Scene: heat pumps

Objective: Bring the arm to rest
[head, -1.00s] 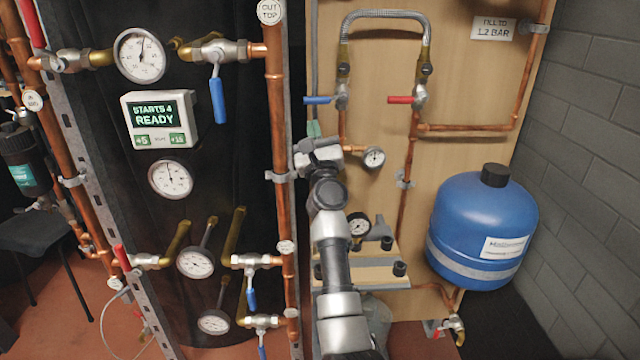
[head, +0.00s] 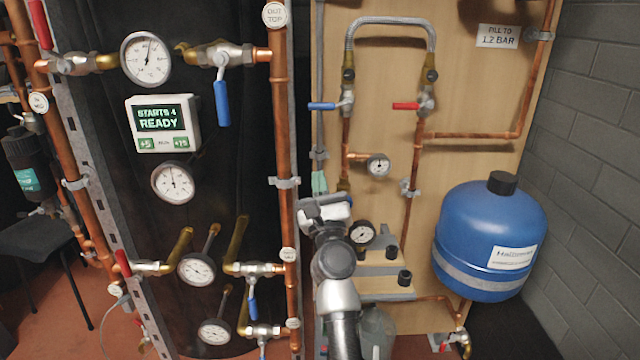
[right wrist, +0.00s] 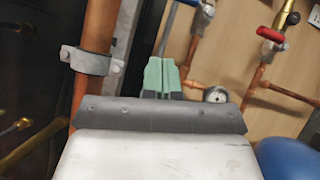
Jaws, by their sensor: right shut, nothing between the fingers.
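My right arm comes up from the bottom centre of the head view. My right gripper (head: 320,184) is at its far end, in front of the wooden panel and beside the tall copper pipe (head: 280,150). In the right wrist view its green fingertips (right wrist: 161,75) are together with nothing between them. The fingers look clear of the pipe and the panel, though the exact gap is hard to judge. My left gripper is not in the head view.
A blue tank (head: 490,238) hangs at the right by a grey block wall. Valves with a blue lever (head: 322,106) and a red lever (head: 405,106) sit above the gripper. A small gauge (head: 378,165) is to its right. A control box (head: 162,124) reads "STARTS 4 READY".

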